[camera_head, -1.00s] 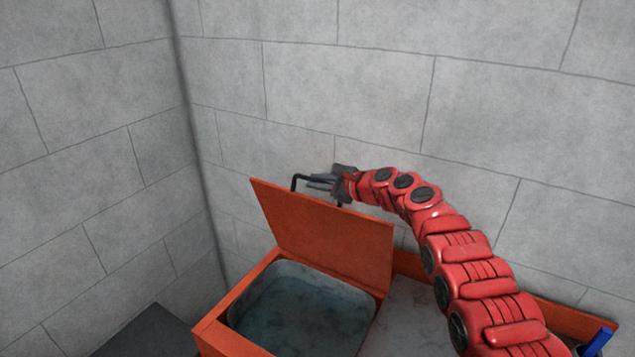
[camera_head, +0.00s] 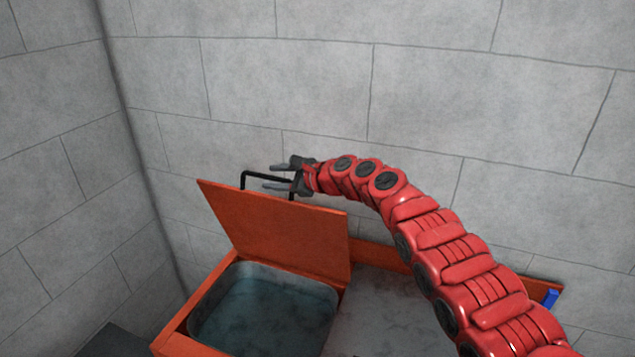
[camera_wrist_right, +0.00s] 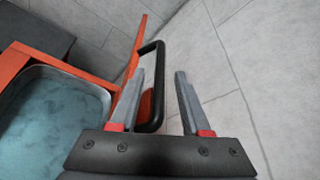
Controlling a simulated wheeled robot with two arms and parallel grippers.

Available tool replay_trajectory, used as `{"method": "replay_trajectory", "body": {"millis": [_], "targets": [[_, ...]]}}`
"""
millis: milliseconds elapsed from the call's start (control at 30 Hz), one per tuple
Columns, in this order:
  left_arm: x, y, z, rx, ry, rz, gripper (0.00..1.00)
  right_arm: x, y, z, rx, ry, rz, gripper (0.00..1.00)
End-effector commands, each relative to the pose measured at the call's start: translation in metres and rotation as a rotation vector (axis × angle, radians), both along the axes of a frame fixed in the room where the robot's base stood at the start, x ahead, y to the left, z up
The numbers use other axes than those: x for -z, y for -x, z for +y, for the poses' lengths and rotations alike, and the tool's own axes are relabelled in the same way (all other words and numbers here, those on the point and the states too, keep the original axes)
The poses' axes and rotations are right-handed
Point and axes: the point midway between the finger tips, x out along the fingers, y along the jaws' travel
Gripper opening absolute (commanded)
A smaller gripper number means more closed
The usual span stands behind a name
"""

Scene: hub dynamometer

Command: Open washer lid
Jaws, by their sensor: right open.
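The orange washer lid (camera_head: 280,235) stands raised, tilted up at the back of the open basin. Its black bar handle (camera_head: 243,182) sticks up from the far side of the lid's top. My right gripper (camera_head: 268,177) is open beside the handle, behind the lid's upper edge. In the right wrist view, the black handle (camera_wrist_right: 158,90) shows between the spread fingers of the gripper (camera_wrist_right: 160,73), with the lid (camera_wrist_right: 138,42) edge-on to the left. I cannot tell whether a finger touches the handle. My left gripper is not in view.
The washer's orange rim (camera_head: 172,335) surrounds a grey basin (camera_head: 212,285) holding bluish water. A grey worktop (camera_head: 375,310) lies to its right, with a blue object (camera_head: 550,298) at the far right. A block wall (camera_head: 420,90) stands close behind. A dark surface (camera_head: 112,342) is at lower left.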

Motion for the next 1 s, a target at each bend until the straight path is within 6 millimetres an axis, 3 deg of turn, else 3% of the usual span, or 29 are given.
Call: {"method": "replay_trajectory", "body": {"millis": [700,800,1000], "targets": [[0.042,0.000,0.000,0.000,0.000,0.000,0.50,-0.034,0.060,-0.095,0.003,-0.001,-0.001,0.47],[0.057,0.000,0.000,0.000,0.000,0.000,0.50,-0.036,0.067,-0.103,-0.002,-0.004,-0.003,0.47],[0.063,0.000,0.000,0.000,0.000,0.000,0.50,-0.042,0.074,-0.114,0.001,-0.002,0.002,0.47]]}}
